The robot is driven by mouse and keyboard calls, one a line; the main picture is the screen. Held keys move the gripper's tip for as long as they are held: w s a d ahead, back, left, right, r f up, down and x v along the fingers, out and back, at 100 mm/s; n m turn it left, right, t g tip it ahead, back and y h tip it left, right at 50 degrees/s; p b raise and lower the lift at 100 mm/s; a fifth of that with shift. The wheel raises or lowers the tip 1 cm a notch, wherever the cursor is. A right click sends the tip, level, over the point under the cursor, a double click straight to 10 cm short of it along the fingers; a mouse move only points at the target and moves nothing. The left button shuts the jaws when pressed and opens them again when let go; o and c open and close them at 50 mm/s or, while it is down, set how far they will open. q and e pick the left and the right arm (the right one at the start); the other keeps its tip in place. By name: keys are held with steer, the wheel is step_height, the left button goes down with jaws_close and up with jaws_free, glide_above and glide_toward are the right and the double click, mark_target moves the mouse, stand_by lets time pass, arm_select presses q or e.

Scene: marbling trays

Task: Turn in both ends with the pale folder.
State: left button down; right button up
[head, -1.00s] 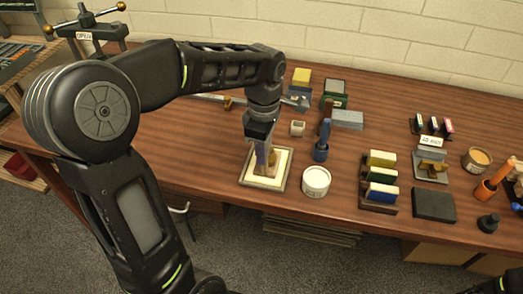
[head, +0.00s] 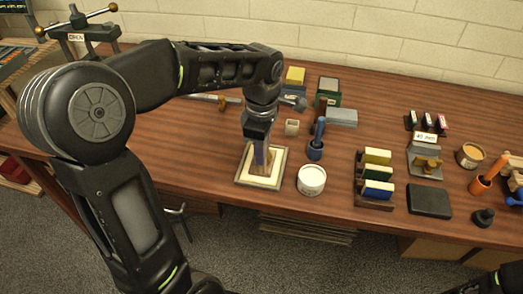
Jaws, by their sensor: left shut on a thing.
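My left gripper (head: 260,155) reaches down over a shallow framed tray (head: 241,180) with a pale cream sheet (head: 275,178) in it, near the table's front edge. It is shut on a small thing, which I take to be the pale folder. The jaws and the arm hide most of it, so its shape and whether it touches the sheet cannot be told. A tan piece lies on the sheet under the jaws, partly hidden. My right gripper does not show.
A white tub (head: 311,180) stands close right of the tray, with a blue-handled tool (head: 316,146) behind it. A rack of coloured blocks (head: 376,178) and a dark slab (head: 430,201) stand further right. A small pale cup (head: 292,127) is behind the tray.

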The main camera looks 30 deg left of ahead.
arm_select(q)
steer(key=shift+d, duration=0.1)
steer(key=shift+w+d, duration=0.15)
steer(key=shift+d, duration=0.15)
steer(key=shift+d, duration=0.15)
stand_by(0.4)
steer(key=shift+w+d, duration=0.15)
steer(key=shift+d, duration=0.1)
steer(key=shift+r, duration=0.1)
steer(key=shift+r, duration=0.3)
stand_by(0.3)
steer(key=shift+r+p, duration=0.1)
steer(key=shift+p, duration=0.2)
step_height(320, 180, up, 6)
steer(key=p, duration=0.4)
